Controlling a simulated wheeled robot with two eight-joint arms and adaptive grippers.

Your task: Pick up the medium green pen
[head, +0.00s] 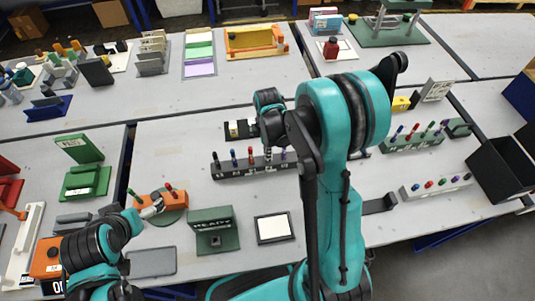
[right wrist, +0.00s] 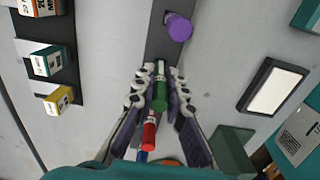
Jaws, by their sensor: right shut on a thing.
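The green pen (right wrist: 160,90) stands between the two fingers of my right gripper (right wrist: 158,78), which is shut on it. In the head view my right gripper (head: 268,155) is over the dark grey pen rack (head: 228,170) and hides the green pen. I cannot tell whether the pen is still seated in the rack. A purple pen (right wrist: 179,28) is beyond the gripper in the right wrist view, and a red pen (right wrist: 149,132) is on the near side.
Small boxes (right wrist: 48,62) stand beside the rack. A framed white pad (head: 273,228) and a green READY stand (head: 212,220) are in front of it. To the right are a green rack (head: 408,143) and a white rack (head: 440,190) with pens, and a black bin (head: 500,170).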

